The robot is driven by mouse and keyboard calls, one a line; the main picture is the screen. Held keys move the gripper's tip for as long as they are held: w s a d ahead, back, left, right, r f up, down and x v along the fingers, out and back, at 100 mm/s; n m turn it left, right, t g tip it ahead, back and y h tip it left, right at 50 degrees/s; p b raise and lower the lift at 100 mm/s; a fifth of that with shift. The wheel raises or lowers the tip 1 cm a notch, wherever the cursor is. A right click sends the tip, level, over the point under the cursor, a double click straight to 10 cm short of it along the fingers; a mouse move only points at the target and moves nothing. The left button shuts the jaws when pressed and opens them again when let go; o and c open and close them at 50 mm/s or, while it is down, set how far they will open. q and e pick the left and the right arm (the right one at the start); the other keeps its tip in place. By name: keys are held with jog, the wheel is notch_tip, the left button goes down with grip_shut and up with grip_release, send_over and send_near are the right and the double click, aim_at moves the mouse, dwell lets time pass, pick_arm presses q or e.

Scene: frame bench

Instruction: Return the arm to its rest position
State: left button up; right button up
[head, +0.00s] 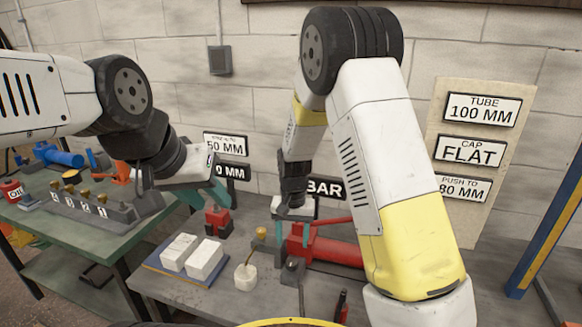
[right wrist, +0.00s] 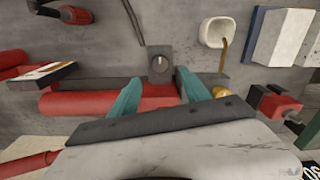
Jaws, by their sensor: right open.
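My right gripper (head: 292,213) hangs over the grey bench, beside the red cylinder (head: 325,250). My left gripper (head: 207,190) is over the left part of the bench, above the white blocks' far side and near a red block. Its teal fingers look apart and I see nothing held.
Two white blocks on a blue board (head: 174,278), a white cup (head: 245,277) and a small red device (head: 218,220) stand on the bench. A green table (head: 60,232) with a grey numbered rack (head: 90,207) is at left. Signs hang on the wall behind.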

jog(key=s+d+r+t+y, duration=0.1)
jog(key=s+d+r, duration=0.3)
jog(key=r, duration=0.6)
jog(key=s+d+r+t+y, duration=0.1)
jog(key=s+d+r+t, duration=0.2)
jog(key=r, duration=0.6)
jog(key=s+d+r+n+t, duration=0.1)
jog(key=s+d+r, duration=0.2)
jog(key=s, duration=0.3)
jog(key=s+d+r+t, duration=0.1)
jog(key=s+d+r, duration=0.2)
jog(key=s+r, duration=0.2)
jog(key=shift+s+d+n, duration=0.4)
jog(key=shift+s, duration=0.55)
